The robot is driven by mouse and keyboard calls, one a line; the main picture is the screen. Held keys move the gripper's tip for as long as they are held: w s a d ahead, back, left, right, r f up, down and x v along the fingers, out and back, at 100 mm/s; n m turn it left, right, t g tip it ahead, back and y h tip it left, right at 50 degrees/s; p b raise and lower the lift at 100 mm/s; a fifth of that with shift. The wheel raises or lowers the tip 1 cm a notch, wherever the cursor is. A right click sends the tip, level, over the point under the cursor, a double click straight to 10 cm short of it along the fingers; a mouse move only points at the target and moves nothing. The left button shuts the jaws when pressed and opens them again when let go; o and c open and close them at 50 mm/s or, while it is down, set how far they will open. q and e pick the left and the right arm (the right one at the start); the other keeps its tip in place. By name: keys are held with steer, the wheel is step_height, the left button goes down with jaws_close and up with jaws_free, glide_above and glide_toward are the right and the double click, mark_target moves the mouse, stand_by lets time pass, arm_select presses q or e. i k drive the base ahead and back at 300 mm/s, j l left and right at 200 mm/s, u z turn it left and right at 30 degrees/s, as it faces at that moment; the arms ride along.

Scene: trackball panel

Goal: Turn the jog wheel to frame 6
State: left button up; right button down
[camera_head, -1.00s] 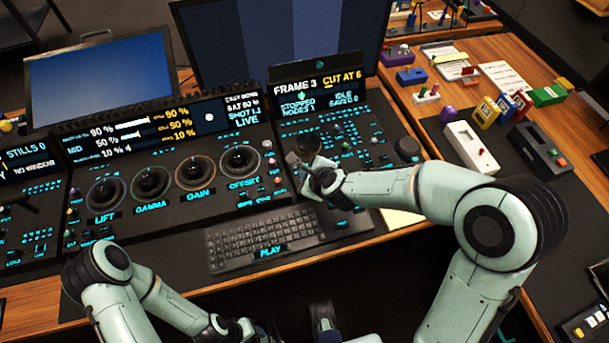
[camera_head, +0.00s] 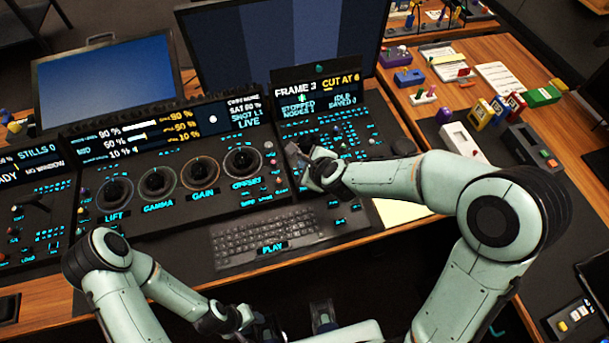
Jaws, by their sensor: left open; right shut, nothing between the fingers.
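The right-hand panel's screen (camera_head: 318,92) reads "FRAME 3", "CUT AT 6" and "STOPPED". My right gripper (camera_head: 298,154) is shut and empty, low over the left side of this panel, below the screen. Its dark fingers and wrist cover that part of the panel, where the jog wheel seems to be; I cannot tell whether they touch it.
A keyboard (camera_head: 265,238) lies in front of the panels. Several dark trackballs in rings, such as the offset one (camera_head: 243,162), stand to the left. Coloured boxes (camera_head: 492,112) and small devices crowd the right desk. A pale paper (camera_head: 400,212) lies below the right panel.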

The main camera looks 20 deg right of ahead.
mark_target(306, 142)
steer(key=k+l, duration=0.2)
steer(key=k, duration=0.3)
steer(key=k+l, duration=0.15)
steer(key=k, duration=0.35)
